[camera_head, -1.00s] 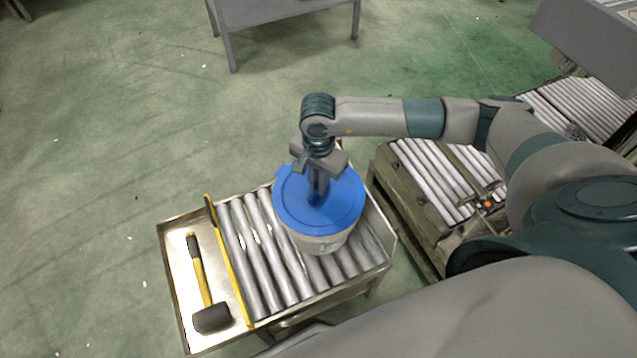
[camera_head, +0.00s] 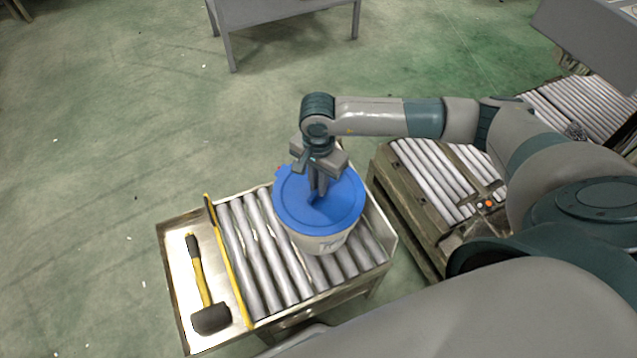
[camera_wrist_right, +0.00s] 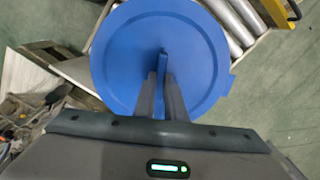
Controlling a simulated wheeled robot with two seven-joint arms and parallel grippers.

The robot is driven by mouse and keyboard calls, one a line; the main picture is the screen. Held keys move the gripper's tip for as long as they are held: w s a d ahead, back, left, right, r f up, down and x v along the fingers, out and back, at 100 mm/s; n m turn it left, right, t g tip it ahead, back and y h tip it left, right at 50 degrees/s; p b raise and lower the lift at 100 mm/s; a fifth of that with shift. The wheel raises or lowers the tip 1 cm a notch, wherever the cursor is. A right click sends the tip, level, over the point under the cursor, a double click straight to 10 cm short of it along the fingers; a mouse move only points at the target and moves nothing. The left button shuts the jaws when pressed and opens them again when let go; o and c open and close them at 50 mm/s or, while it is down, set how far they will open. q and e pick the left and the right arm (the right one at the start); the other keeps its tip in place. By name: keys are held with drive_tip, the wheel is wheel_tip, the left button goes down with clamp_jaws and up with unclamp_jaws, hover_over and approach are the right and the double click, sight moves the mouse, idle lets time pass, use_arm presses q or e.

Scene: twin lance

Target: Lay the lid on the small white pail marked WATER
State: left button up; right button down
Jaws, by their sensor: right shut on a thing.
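The blue round lid (camera_head: 338,212) lies over the top of the white pail (camera_head: 325,243), covering its mouth. I cannot tell whether it is fully seated. The pail stands upright on the roller table, and only part of its marking shows. My right gripper (camera_head: 317,192) comes down from above and is shut on the upright tab in the middle of the lid. In the right wrist view the lid (camera_wrist_right: 125,60) fills the upper middle, with the fingers (camera_wrist_right: 164,92) closed on the tab. The pail is hidden there. My left gripper is not in view.
The roller table (camera_head: 262,262) has a metal tray end holding a black-headed mallet (camera_head: 208,318) with a yellow handle. A yellow and black bar (camera_head: 228,262) separates tray from rollers. Another roller conveyor (camera_head: 430,180) stands to the right. A grey table (camera_head: 285,12) is at the back.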

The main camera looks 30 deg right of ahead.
drive_tip(key=shift+f, duration=0.1)
idle(0.4)
drive_tip(key=c, duration=1.7)
unclamp_jaws()
drive_tip(key=shift+c, duration=0.2)
drive_tip(key=shift+o, duration=0.6)
drive_tip(key=o, duration=0.4)
drive_tip(key=shift+c, duration=0.2)
drive_tip(key=shift+r, duration=0.2)
drive_tip(key=shift+r+p, duration=1.55)
drive_tip(key=shift+r, duration=1.8)
